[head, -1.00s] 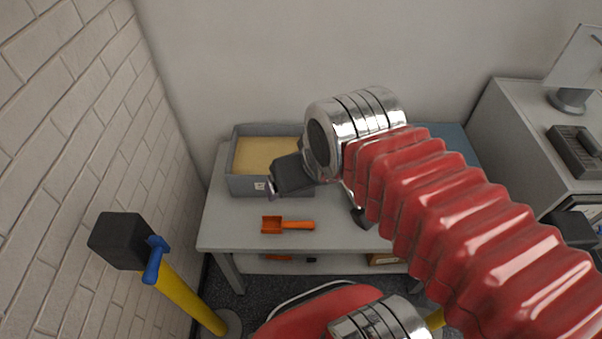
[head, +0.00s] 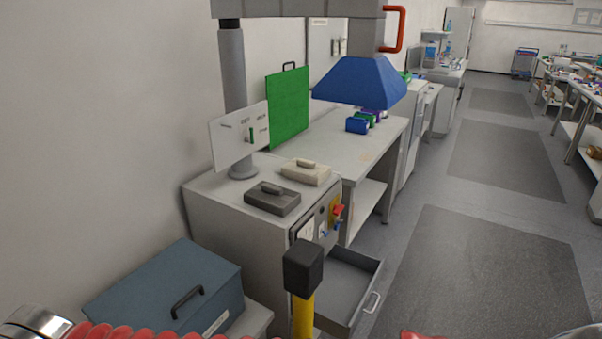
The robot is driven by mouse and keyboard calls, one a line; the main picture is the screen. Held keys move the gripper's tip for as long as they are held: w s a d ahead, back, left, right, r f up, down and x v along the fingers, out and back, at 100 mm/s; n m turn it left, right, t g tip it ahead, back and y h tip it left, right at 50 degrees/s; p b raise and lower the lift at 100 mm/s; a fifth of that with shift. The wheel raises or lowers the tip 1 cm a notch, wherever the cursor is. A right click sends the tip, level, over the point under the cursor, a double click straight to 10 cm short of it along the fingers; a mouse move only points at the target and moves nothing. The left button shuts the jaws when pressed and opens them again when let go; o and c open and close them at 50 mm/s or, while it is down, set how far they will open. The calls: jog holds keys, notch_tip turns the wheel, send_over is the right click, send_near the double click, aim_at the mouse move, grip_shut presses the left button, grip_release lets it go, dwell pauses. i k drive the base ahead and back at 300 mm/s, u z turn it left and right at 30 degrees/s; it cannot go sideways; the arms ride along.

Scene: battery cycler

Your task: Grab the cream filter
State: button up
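The cream filter (head: 306,172) is a flat, cream-coloured block with a raised handle on top. It lies on top of the grey cabinet (head: 217,205), near its far right edge. A similar dark grey block (head: 272,198) with a handle lies just in front of it, to its left. My gripper is out of view; only part of my red-sleeved arm shows along the bottom left edge, well short of the cabinet.
A white panel on a stand (head: 240,138) rises from the cabinet's back. An open drawer (head: 350,285) juts out at the cabinet's front. A black-topped yellow post (head: 303,270) stands before it. A blue-grey lidded box (head: 165,290) is at lower left. The floor at right is clear.

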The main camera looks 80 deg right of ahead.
aim_at(310, 172)
jog(key=z, duration=2.3)
jog(key=k, duration=0.55)
jog(key=z, duration=0.55)
jog(key=i, duration=0.5)
jog(key=u, duration=0.1)
